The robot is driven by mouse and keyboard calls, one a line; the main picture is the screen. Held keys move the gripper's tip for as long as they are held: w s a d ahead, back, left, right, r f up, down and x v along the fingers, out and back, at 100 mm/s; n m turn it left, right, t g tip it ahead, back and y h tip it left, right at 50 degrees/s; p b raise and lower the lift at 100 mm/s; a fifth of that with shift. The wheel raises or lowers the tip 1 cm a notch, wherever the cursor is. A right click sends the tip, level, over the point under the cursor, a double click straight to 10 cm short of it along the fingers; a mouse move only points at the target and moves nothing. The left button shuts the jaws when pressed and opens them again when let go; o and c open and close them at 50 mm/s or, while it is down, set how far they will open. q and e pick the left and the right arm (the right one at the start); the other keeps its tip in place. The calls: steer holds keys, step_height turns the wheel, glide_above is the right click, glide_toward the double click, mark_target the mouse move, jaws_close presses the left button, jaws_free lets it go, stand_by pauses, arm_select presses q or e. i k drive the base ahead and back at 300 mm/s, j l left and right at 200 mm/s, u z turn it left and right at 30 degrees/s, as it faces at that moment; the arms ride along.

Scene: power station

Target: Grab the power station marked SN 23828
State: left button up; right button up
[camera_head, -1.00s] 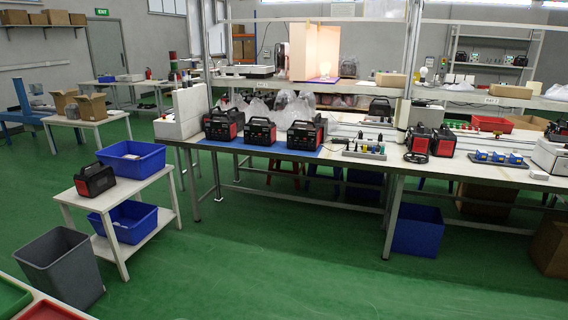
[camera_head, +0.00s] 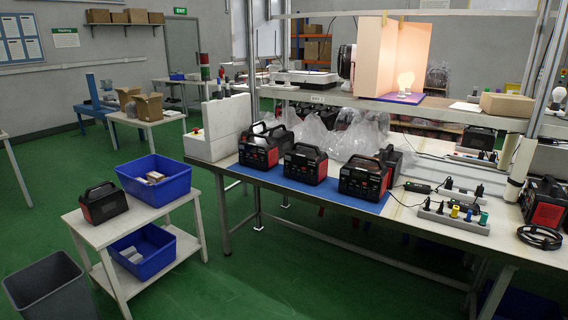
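Several black and red power stations show in the head view; their serial markings are too small to read. Three stand in a row on a blue mat (camera_head: 283,179) on the long workbench: a left one (camera_head: 258,153), a middle one (camera_head: 305,165) and a right one (camera_head: 363,179). Another power station (camera_head: 103,204) stands on the small white cart at the left. One more (camera_head: 543,204) stands at the right edge of the bench, beside a coiled black cable. Neither of my grippers is in view.
The white cart (camera_head: 98,231) also holds a blue bin (camera_head: 154,184), with a second blue bin (camera_head: 143,250) on its lower shelf. A grey waste bin (camera_head: 50,288) stands left of it. A socket strip (camera_head: 453,222) lies on the bench. Green floor (camera_head: 260,285) before the bench is clear.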

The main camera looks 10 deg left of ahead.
mark_target(102, 201)
steer(key=i+j+u, duration=0.3)
steer(key=u, duration=0.15)
steer(key=i+j+u, duration=0.15)
steer(key=i+u, duration=1.15)
steer(key=i+l+u, duration=0.25)
steer(key=u, duration=0.15)
